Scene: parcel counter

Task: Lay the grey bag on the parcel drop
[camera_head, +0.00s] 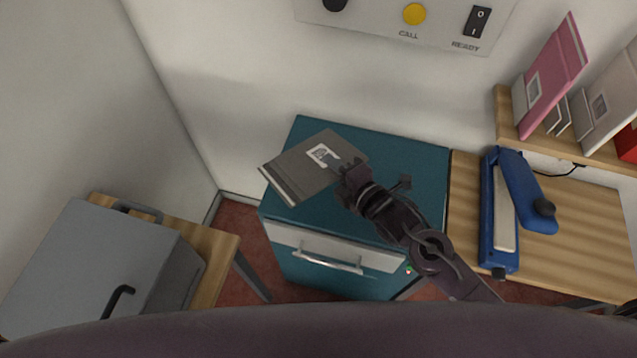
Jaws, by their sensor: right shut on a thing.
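The grey bag (300,173) is a flat dark grey packet with a white label and a lighter strip along one edge. The parcel drop appears to be the teal cabinet (410,165) with a pale front drawer and handle. My right gripper (338,166) is shut on the bag's right side by the label. The bag is over the left part of the teal top, and its left corner reaches past the top's left edge. I cannot tell whether it touches the top. My left gripper is not in view.
A blue sealer-like device (500,215) lies on the wooden table at right. A shelf (507,118) above holds pink and white packets. A grey box (85,270) stands on a wooden table at left. A button panel (440,25) is on the wall. The teal top's right side is bare.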

